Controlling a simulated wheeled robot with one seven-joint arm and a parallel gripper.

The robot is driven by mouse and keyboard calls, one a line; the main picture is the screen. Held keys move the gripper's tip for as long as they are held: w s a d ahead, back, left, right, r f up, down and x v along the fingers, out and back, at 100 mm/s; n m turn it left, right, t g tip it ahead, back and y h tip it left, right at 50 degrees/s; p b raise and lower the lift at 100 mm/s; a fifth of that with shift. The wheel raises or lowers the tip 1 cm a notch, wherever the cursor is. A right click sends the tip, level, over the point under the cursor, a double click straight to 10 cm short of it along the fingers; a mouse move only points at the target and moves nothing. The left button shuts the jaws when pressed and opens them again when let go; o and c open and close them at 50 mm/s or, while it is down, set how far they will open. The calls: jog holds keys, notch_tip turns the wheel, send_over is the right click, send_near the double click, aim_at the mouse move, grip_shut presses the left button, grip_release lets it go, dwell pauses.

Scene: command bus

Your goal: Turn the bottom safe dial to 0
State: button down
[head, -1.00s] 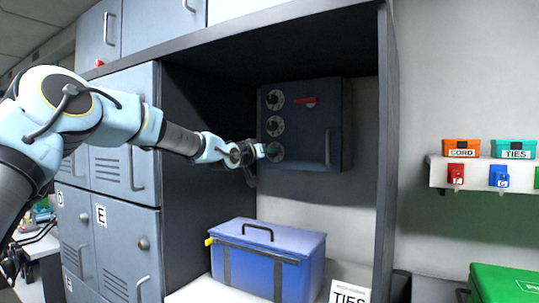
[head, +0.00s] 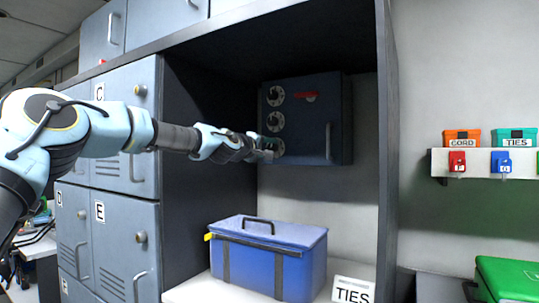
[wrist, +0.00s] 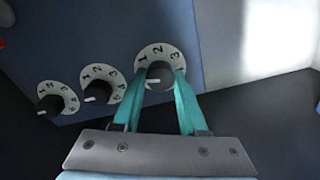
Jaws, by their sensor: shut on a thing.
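The dark safe (head: 312,130) hangs on the back wall of the shelf bay, with three dials down its left side. My gripper (wrist: 160,74) has its two teal fingers on either side of the dark knob of the bottom dial (wrist: 161,55), shut on it. Digits 1, 2 and 3 show on that dial's white ring; the rest is hidden by the knob and fingers. A pale mark on the knob points to the lower left in the wrist view. In the head view, my gripper partly covers the bottom dial (head: 277,147).
The middle dial (wrist: 100,86) and top dial (wrist: 57,98) are close beside my gripper. A red handle (head: 308,97) is at the safe's upper part. A blue case (head: 268,262) stands on the shelf below. Grey lockers (head: 118,225) flank the bay on the left.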

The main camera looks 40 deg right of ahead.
jog(key=shift+f+n+b, duration=0.2)
jog(key=shift+n+b, duration=0.35)
jog(key=shift+n, duration=0.55)
jog(key=shift+c, duration=2.2)
grip_release()
jog(key=shift+r, duration=0.15)
jog(key=shift+a+b, duration=0.45)
jog(key=shift+a, duration=0.1)
jog(key=b+v, duration=0.4)
jog(key=v, duration=0.5)
jog(key=shift+s+a, duration=0.25)
jog(key=shift+a, duration=0.05)
